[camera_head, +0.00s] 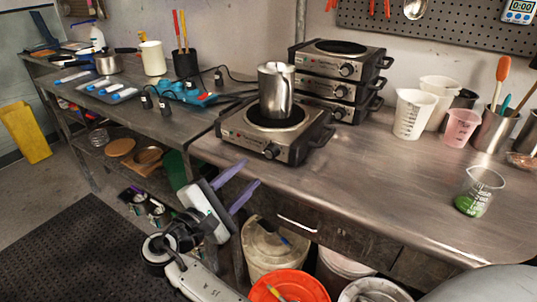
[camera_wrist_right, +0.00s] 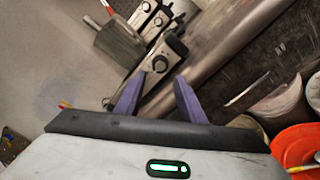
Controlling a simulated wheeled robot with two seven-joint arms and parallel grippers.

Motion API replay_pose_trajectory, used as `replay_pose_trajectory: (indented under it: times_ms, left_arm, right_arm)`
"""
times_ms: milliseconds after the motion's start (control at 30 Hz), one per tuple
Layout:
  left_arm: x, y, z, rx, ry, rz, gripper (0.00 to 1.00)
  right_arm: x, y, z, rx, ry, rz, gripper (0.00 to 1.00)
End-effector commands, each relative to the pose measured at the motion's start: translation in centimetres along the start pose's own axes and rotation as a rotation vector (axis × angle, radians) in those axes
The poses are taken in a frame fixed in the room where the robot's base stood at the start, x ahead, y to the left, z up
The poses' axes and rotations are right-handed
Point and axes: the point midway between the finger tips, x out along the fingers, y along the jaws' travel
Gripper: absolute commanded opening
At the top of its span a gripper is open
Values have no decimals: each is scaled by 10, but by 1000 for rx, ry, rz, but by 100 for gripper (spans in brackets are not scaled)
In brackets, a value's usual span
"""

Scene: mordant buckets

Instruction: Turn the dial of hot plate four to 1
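A single hot plate (camera_head: 291,148) stands at the front of the steel bench, with a metal pitcher (camera_head: 276,92) on its burner. Its black dial (camera_head: 271,151) is on the front face; the dial also shows in the right wrist view (camera_wrist_right: 160,65). Its setting is too small to read. Three more hot plates (camera_head: 341,73) are stacked behind, dials facing front. I see no number telling which is hot plate four. My right gripper (camera_head: 250,173) is open and empty, its purple fingers in front of and below the single hot plate's dial, apart from it. My left gripper is out of view.
The bench edge (camera_head: 300,185) runs just beside my right gripper. Measuring cups (camera_head: 413,114) and a beaker with green contents (camera_head: 480,192) stand to the right. Buckets, one orange (camera_head: 290,286), sit below. The bench between the hot plate and the beaker is clear.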

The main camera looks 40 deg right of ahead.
Motion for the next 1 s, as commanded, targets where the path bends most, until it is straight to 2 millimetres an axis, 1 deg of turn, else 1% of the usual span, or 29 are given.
replay_pose_trajectory:
  times_ms: [300, 400, 500, 667, 900, 933, 1000]
  left_arm:
    - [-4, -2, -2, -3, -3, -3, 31]
    - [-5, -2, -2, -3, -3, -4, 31]
    - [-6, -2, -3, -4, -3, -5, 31]
    - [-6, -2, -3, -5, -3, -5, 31]
    - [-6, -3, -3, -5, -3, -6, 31]
    - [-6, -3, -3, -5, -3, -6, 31]
    - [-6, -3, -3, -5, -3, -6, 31]
  right_arm:
    - [58, 0, 1, 0, -2, 2, 36]
    - [75, 0, 1, 1, -1, 1, 36]
    - [86, 0, 0, 1, 0, 2, 36]
    - [95, -1, 0, 3, 1, 0, 36]
    - [96, -1, -1, 3, 2, 0, 36]
    - [96, -1, -1, 3, 2, 0, 34]
    - [96, -1, -1, 3, 2, 0, 23]
